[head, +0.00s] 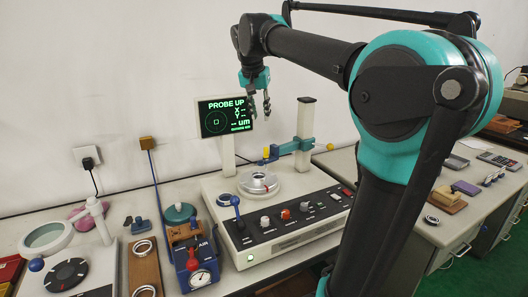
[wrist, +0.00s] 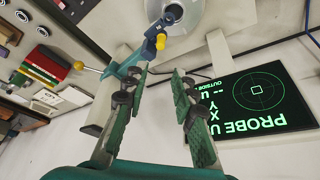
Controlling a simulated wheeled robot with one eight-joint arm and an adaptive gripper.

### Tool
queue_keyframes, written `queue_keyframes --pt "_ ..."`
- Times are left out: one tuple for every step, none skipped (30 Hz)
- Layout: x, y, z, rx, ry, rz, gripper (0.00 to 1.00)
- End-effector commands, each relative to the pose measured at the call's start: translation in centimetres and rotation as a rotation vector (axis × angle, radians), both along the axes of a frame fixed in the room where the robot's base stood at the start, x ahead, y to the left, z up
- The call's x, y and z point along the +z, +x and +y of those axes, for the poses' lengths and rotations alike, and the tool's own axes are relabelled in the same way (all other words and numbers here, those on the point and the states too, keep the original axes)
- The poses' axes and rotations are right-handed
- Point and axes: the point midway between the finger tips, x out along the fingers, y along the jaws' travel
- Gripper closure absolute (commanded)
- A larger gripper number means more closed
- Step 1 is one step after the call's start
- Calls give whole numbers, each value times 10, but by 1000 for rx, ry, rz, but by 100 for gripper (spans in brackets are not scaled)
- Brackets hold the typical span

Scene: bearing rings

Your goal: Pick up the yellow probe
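The yellow probe (head: 266,152) is a small yellow piece at the left end of the teal arm on the measuring machine's column. In the wrist view the yellow probe (wrist: 161,41) shows beyond my fingertips, at the end of a blue piece. My gripper (head: 259,114) hangs above and slightly left of it, pointing down, in front of the screen. In the wrist view my gripper (wrist: 153,88) has its two fingers apart with nothing between them. The probe is clear of both fingers.
The screen (head: 226,117) reading "PROBE UP" stands close behind my gripper. The column (head: 305,125) stands right of the probe. A metal ring (head: 259,182) sits on the machine's round table below. A yellow-tipped lever (wrist: 78,65) sticks out from the column's far side.

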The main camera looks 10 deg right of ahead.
Motion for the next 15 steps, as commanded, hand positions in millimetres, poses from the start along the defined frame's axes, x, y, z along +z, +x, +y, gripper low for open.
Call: queue_keyframes --pt "2 1 1 -3 0 -1 73" --pt "1 2 0 -5 0 -1 73" --pt "-3 3 0 -6 0 -1 73" --pt "-7 5 -1 -6 0 -1 73" --pt "-11 6 -2 -7 0 -1 73" --pt "-18 9 -4 -6 0 -1 73" --pt "-24 11 -5 -6 0 -1 73" --pt "-30 13 -6 -5 0 -1 73" --pt "-37 16 -7 -5 0 -1 73" --pt "-43 18 -8 -6 -1 -1 73" --pt "-48 20 -9 -6 -1 -1 73" --pt "-56 23 -11 -7 -1 -1 73" --pt "-61 25 -12 -7 -1 -1 73" --pt "-67 26 -13 -7 -1 -1 73" --pt "-74 29 -14 -6 -1 -1 73"
